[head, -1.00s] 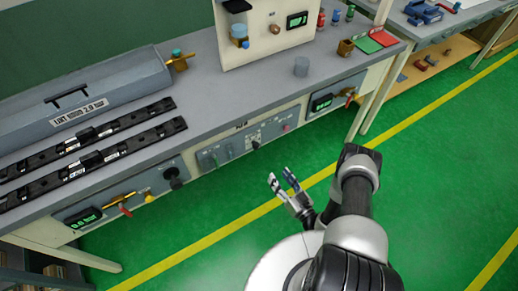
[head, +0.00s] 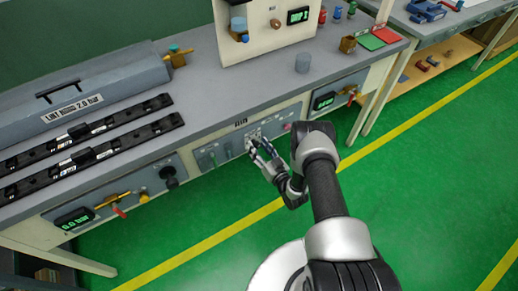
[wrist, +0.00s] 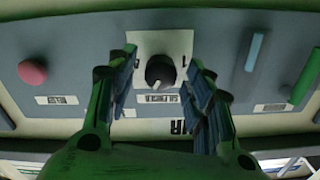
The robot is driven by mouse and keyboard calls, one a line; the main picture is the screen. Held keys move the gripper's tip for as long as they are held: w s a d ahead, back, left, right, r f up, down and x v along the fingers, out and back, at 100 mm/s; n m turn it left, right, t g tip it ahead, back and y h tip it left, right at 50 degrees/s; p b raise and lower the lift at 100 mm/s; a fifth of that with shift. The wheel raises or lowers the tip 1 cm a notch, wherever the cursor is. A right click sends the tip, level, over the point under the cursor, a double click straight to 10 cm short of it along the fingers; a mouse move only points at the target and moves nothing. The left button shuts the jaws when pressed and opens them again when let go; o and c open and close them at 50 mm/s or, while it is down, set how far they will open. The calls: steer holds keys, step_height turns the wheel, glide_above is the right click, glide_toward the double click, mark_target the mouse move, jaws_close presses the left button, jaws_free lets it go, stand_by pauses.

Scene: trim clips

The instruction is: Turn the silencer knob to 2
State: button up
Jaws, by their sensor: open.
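The silencer knob (wrist: 160,70) is round and black with a white pointer mark. It sits on a white dial plate (wrist: 180,42) on the grey panel, above an upside-down label in the wrist view. The pointer mark is on its lower side in that picture; the dial numbers are too small to read surely. My gripper (wrist: 160,63) is open, its fingers on either side of the knob with gaps between. In the head view my gripper (head: 256,148) is at the panel front and hides the knob.
On the same panel are a pink button (wrist: 32,71), a light blue bar (wrist: 255,52) and a green bar (wrist: 305,78). The bench top (head: 215,108) overhangs the panel. The green floor in front is free.

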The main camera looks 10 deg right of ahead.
steer(key=shift+c, duration=0.2)
steer(key=c, duration=1)
steer(key=n, duration=0.6)
steer(key=shift+a, duration=0.1)
steer(key=n, duration=0.5)
steer(key=shift+s+n+p, duration=0.1)
steer(key=shift+n+p, duration=0.3)
steer(key=o, duration=1)
